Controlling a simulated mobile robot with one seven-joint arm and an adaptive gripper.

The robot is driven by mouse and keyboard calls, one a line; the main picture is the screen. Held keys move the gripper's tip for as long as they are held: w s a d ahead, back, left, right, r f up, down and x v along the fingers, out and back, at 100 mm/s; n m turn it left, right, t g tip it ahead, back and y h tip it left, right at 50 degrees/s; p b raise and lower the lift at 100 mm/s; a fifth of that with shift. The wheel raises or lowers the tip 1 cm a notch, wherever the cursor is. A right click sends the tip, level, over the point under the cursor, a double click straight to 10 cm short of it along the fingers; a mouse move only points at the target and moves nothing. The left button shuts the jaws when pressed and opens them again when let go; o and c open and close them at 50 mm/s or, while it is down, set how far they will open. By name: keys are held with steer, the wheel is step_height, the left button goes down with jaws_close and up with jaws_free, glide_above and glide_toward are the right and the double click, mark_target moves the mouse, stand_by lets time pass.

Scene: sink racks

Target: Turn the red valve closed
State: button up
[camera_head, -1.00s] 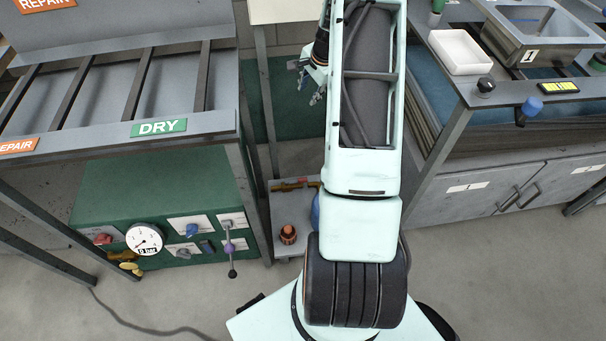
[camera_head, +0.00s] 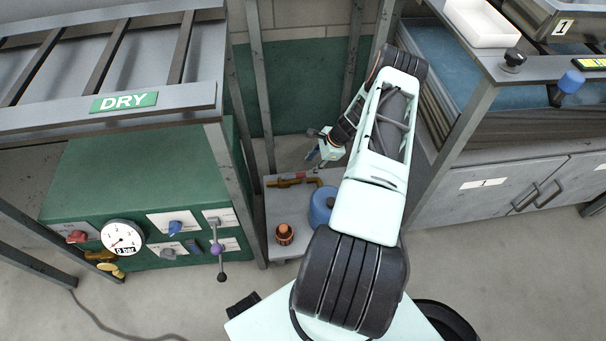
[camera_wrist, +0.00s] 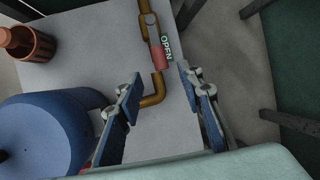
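The red valve (camera_wrist: 158,53) is a small red lever on a brass pipe (camera_wrist: 152,98), lying along the pipe in the wrist view. A green label reading OPEN (camera_wrist: 167,47) is right beside it. In the head view the brass pipe (camera_head: 285,183) sits on a low grey shelf, with a little red on it. My gripper (camera_wrist: 160,73) is open and empty, its two fingers on either side of the pipe near the lever's lower end in the picture. It looks above the pipe, not touching it. In the head view my gripper (camera_head: 316,148) hangs behind the shelf's pipe area, small and partly unclear.
A blue tank (camera_wrist: 40,135) and an orange-brown cup-like fitting (camera_wrist: 30,42) stand on the same grey shelf (camera_wrist: 90,60). Rack legs (camera_head: 262,95) rise close by. A green panel with a gauge (camera_head: 122,238) and another red knob (camera_head: 77,237) is at left.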

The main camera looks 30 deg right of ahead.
mark_target(302, 174)
steer(key=b+x, duration=0.2)
steer(key=x, duration=0.6)
steer(key=shift+w+f, duration=0.1)
steer(key=shift+f, duration=0.05)
jaws_close()
